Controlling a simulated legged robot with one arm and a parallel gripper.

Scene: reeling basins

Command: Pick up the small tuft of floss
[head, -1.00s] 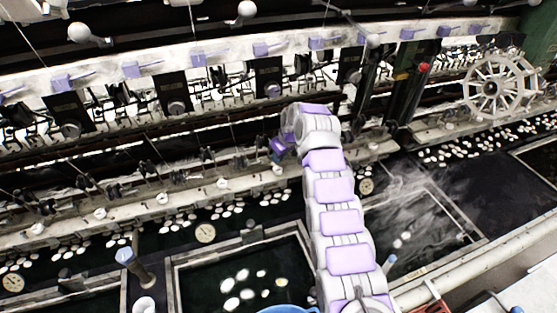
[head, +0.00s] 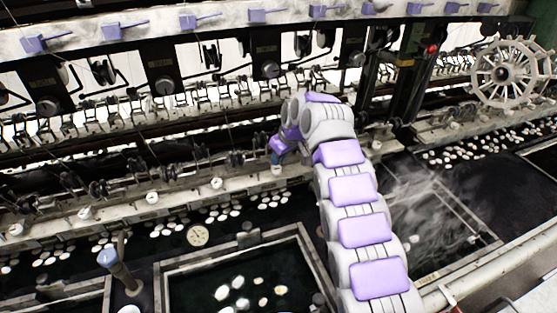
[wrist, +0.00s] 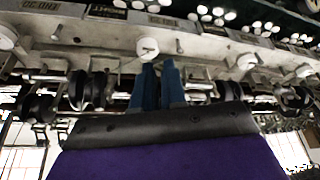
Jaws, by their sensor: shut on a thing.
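My gripper (head: 277,160) reaches to the pale ledge in front of the reeling machine, beside a white round knob (head: 276,169). In the wrist view its two blue fingers (wrist: 159,66) are close together, with only a narrow gap between the tips. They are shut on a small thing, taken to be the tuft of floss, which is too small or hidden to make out. A white round knob (wrist: 147,47) is just past the left fingertip; I cannot tell whether they touch.
Dark basins with floating white cocoons (head: 240,290) lie below the ledge. An upright post with a blue top (head: 108,258) stands at front left. Dark reeling fittings (wrist: 98,88) line the ledge near my fingers. A spoked wheel (head: 503,72) is at far right.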

